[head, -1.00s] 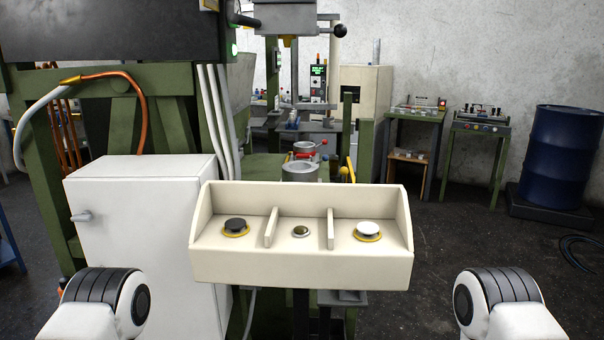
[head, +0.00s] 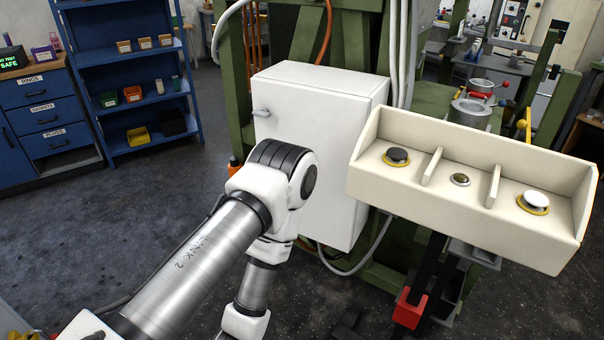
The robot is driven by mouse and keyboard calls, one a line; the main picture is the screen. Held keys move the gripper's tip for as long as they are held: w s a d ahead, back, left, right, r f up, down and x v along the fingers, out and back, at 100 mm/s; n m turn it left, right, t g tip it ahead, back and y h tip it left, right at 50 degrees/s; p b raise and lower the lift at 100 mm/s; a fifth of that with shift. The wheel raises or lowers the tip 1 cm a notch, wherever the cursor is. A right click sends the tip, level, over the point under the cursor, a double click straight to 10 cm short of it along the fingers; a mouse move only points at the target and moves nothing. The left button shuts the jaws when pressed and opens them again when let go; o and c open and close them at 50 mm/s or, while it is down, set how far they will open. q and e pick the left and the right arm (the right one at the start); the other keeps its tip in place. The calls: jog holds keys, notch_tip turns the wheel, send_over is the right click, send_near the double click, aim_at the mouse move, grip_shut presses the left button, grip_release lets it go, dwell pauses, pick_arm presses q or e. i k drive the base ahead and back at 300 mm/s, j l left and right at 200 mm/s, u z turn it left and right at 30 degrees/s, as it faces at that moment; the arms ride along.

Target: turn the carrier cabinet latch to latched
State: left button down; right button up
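The white cabinet (head: 318,90) stands on the green machine frame in the middle of the head view, its door facing me. Its small grey latch handle (head: 262,113) is near the upper left edge of the door and lies roughly level. I cannot tell from its look alone whether it is latched. My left arm comes in from the lower left, with its elbow in front of the cabinet's lower left part. Its forearm hangs down and away from the latch. My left gripper is outside the view. My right gripper is also outside the view.
A cream control box (head: 470,178) with buttons juts out right of the cabinet. A blue shelf (head: 122,75) with bins and a blue drawer cabinet (head: 40,120) stand at the left. The dark floor (head: 130,215) between them and the cabinet is clear. A cable hangs below the cabinet.

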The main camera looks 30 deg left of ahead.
aim_at(264, 112)
jog(key=i+u, duration=0.15)
jog(key=u, duration=0.3)
jog(key=i+l+u, duration=0.1)
jog(key=u, duration=0.3)
